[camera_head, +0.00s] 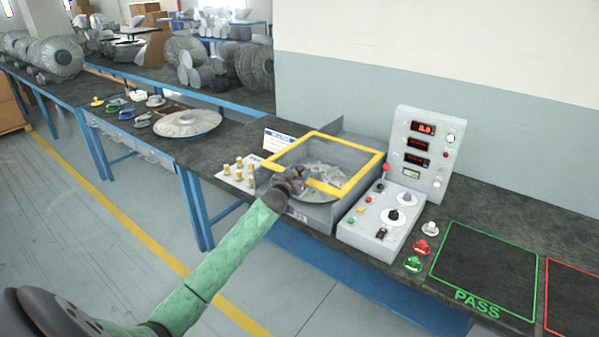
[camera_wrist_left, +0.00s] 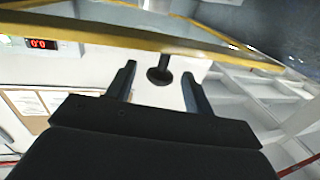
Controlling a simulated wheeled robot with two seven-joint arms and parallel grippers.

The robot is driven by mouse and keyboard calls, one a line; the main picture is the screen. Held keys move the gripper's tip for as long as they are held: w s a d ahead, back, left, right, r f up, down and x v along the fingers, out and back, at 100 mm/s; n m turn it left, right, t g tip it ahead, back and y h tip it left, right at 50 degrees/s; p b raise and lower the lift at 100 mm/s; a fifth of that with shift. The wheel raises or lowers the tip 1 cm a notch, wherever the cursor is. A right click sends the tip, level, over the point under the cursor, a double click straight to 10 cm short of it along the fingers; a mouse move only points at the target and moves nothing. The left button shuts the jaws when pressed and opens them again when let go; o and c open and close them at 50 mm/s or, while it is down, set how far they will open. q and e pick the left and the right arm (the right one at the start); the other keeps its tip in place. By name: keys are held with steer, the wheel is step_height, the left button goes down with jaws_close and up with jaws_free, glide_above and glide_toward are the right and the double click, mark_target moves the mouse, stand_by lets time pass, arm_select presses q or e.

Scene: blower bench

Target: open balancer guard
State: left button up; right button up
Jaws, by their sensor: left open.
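The balancer (camera_head: 325,208) is a grey box on the bench with a flat rotor inside. Its guard (camera_head: 358,172), a clear cover in a yellow frame, appears to lie down over the box. In the left wrist view the yellow frame edge (camera_wrist_left: 100,29) crosses above the fingers. A dark round knob on a short stem (camera_wrist_left: 160,75) hangs from that edge. My left gripper (camera_head: 297,183) is at the front edge of the guard. Its fingers (camera_wrist_left: 158,70) are open on either side of the knob, with visible gaps. My right gripper is out of view.
A control box (camera_head: 382,223) with knobs and a display panel (camera_head: 424,153) stand right of the balancer. Brass pieces (camera_head: 239,170) stand at its left. Red and green buttons (camera_head: 413,264) and the PASS mat (camera_head: 485,268) are farther right. A large disc (camera_head: 188,123) lies at left.

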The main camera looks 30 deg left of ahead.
arm_select(q)
steer(key=shift+s+d+b, duration=0.2)
steer(key=shift+s+b, duration=0.25)
steer(key=shift+s, duration=1.05)
steer(key=shift+s+d+b, duration=0.2)
steer(key=shift+s+b, duration=0.2)
steer(key=shift+s, duration=1.05)
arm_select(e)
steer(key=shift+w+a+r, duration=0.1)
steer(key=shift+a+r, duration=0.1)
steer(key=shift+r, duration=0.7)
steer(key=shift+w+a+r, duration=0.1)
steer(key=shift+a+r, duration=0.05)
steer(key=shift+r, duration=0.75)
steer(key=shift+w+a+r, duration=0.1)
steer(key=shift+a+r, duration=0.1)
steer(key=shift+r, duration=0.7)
